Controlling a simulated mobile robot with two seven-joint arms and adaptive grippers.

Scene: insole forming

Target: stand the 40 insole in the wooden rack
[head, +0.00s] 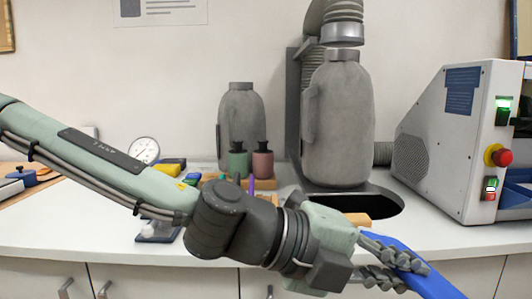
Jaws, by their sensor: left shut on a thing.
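My left gripper (415,275) is at the lower right, in front of the counter's front edge. It is shut on a flat blue piece (437,284), which looks like an insole; no size mark can be read on it. The blue piece slants down to the right and runs out of the bottom of the picture. A piece of light wood (357,218) shows just behind the gripper, on the counter; most of it is hidden, and I cannot tell whether it is the rack. My right gripper is not in view.
A white machine (445,150) with a red knob stands at the right. Grey canisters (340,120) stand at the back, by a dark round opening (385,205) in the white counter (80,232). Bottles (262,165), a dial gauge (145,151) and small items crowd the area behind my left arm.

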